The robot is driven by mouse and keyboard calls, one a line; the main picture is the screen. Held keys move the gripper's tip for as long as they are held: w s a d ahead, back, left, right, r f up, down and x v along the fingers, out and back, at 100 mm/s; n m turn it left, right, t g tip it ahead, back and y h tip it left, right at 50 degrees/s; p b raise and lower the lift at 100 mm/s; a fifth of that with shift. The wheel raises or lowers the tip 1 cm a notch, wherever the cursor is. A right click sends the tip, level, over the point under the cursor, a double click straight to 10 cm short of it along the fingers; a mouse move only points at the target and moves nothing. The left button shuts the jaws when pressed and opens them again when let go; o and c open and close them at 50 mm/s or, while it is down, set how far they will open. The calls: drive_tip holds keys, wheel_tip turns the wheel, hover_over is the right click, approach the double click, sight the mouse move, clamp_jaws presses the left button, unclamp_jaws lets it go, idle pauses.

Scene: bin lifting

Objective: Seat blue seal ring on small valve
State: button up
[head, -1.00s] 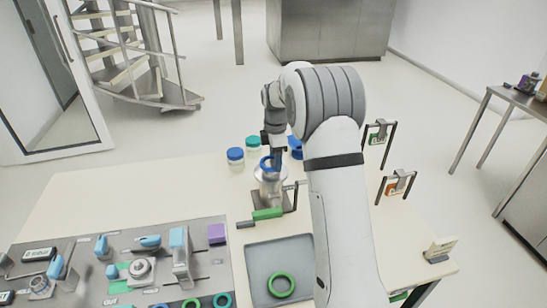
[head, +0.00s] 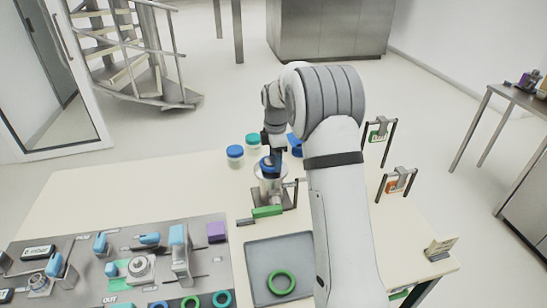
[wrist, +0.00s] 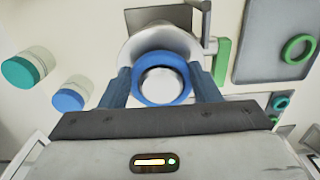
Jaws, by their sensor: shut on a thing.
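The blue seal ring (wrist: 138,92) is between the two blue fingers of my gripper (wrist: 161,92) in the wrist view. My gripper is shut on the ring's sides. The silver top of the small valve (wrist: 160,80) shows through the ring's opening, roughly centred. In the head view my gripper (head: 271,160) points down over the valve (head: 268,188), which stands on a dark base with a green handle (head: 267,212). The ring (head: 265,168) is at the valve's top, partly hidden by the fingers. I cannot tell whether it rests fully on the valve.
A grey tray (head: 255,270) with a green ring (head: 281,282) lies in front of the valve. A fixture board (head: 205,262) is at left. Jars with blue (head: 235,150) and teal (head: 253,140) lids stand behind. Small stands (head: 395,183) are at right. The left rear tabletop is clear.

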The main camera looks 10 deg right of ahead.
drive_tip(key=shift+f+b, duration=0.35)
drive_tip(key=shift+f, duration=0.15)
idle(0.4)
drive_tip(key=o, duration=0.9)
drive_tip(key=shift+o, duration=0.5)
drive_tip(key=o, duration=0.3)
drive_tip(key=shift+r, duration=0.15)
drive_tip(key=shift+r+p, duration=2.75)
drive_tip(key=shift+r, duration=1.3)
drive_tip(key=shift+r, duration=0.1)
